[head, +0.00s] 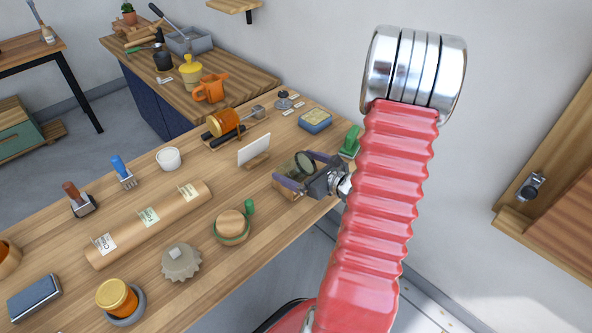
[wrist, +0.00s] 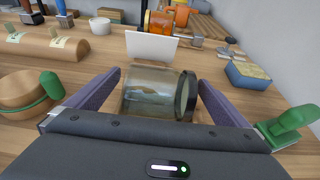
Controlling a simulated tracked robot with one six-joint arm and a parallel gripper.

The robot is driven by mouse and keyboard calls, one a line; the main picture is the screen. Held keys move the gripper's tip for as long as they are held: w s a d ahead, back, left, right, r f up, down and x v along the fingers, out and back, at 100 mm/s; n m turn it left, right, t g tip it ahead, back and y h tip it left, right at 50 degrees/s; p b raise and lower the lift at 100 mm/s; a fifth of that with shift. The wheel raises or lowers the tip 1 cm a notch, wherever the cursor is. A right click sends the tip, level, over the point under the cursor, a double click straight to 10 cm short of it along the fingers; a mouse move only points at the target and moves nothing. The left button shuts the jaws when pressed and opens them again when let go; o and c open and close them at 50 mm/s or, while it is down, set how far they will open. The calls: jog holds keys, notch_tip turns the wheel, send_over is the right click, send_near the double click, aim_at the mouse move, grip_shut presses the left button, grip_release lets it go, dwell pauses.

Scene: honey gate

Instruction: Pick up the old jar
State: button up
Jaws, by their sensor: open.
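The old jar (wrist: 150,93) is a cloudy glass jar with a dark lid or rim at its right end. It lies on its side on the wooden bench, with something brownish inside. In the head view the jar (head: 291,170) is at the bench's right edge, partly hidden by my gripper. My gripper (head: 307,170) is open; its two purple-grey fingers stand on either side of the jar. In the wrist view the jar lies between the fingers of my gripper (wrist: 158,88), with a small gap visible at the left. I cannot tell whether either finger touches it.
A white card (wrist: 151,47) stands just behind the jar. A green stamp-like object (head: 351,141) and a blue box with a yellow top (head: 315,121) are to the right. A round wooden pot with a green band (head: 231,226) is at the left. Bench between is mostly clear.

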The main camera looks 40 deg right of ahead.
jog(key=shift+w+f, duration=0.15)
jog(key=shift+w, duration=0.45)
jog(key=shift+c, duration=0.5)
jog(key=c, duration=1.2)
